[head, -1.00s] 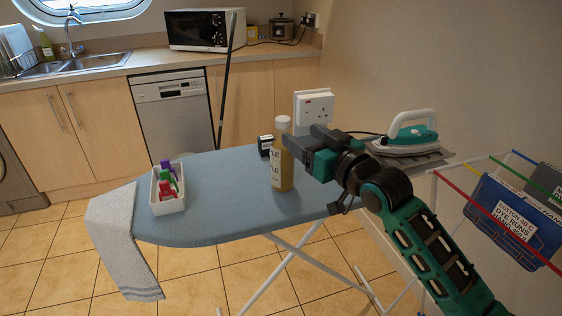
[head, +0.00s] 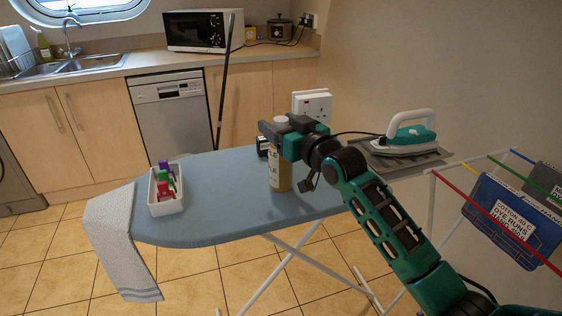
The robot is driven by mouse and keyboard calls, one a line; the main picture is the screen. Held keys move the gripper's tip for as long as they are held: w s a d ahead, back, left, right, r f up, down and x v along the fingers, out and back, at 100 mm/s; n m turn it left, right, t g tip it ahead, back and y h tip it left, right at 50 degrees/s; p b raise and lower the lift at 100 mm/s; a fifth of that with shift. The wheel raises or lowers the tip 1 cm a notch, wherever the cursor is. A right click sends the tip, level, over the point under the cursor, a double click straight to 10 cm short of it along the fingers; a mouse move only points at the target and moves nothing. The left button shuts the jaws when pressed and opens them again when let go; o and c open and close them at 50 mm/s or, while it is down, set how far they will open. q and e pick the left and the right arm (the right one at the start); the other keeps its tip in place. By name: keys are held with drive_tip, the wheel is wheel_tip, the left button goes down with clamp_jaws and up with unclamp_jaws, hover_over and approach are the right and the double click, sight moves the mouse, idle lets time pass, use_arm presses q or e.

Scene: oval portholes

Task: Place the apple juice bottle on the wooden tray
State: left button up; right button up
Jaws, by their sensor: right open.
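The apple juice bottle (head: 278,172), amber with a pale cap and a white label, stands upright on the blue ironing board. My right gripper (head: 278,130) is open at the bottle's upper part, just below the cap. One finger shows in front of the bottle, and the gripper hides part of its neck and right side. I cannot tell whether the fingers touch it. I see no wooden tray in this view. My left gripper is not in view.
The ironing board (head: 225,195) has a white bin (head: 167,208) of coloured pegs and a hanging towel (head: 118,235) at left. A small dark box (head: 262,146) stands behind the bottle.

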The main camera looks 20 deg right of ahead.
drive_tip(key=shift+c, duration=0.4)
clamp_jaws()
drive_tip(key=shift+r, duration=0.15)
idle(0.4)
